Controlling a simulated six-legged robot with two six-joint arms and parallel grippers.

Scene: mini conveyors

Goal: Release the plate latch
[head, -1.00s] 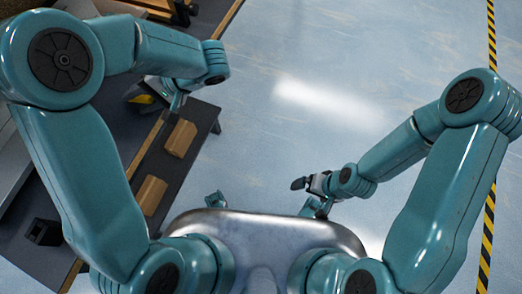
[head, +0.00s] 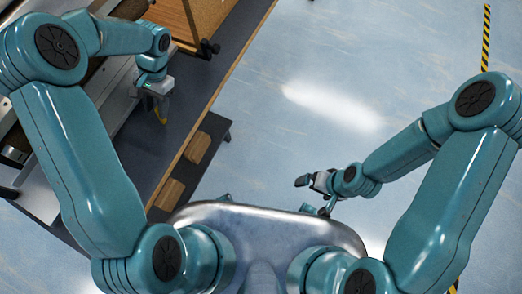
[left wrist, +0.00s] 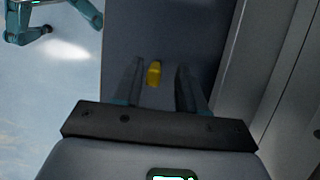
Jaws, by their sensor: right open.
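A small yellow piece (head: 161,114), which may be the plate latch, shows at my left gripper over the dark bench top. In the left wrist view the yellow piece (left wrist: 154,73) lies between the two fingers, with a gap on each side. My left gripper (head: 157,102) is open around it and points down; its fingers also show in the left wrist view (left wrist: 158,85). Whether a finger touches the piece I cannot tell. My right gripper (head: 308,181) is open and empty over the floor at the right.
Two brown blocks (head: 197,147) (head: 170,193) sit on a dark ledge (head: 215,128) by the bench edge. A grey metal conveyor frame (head: 108,98) runs along the left. A wooden-topped stand (head: 185,18) is at the back. Open blue floor (head: 330,60) lies to the right.

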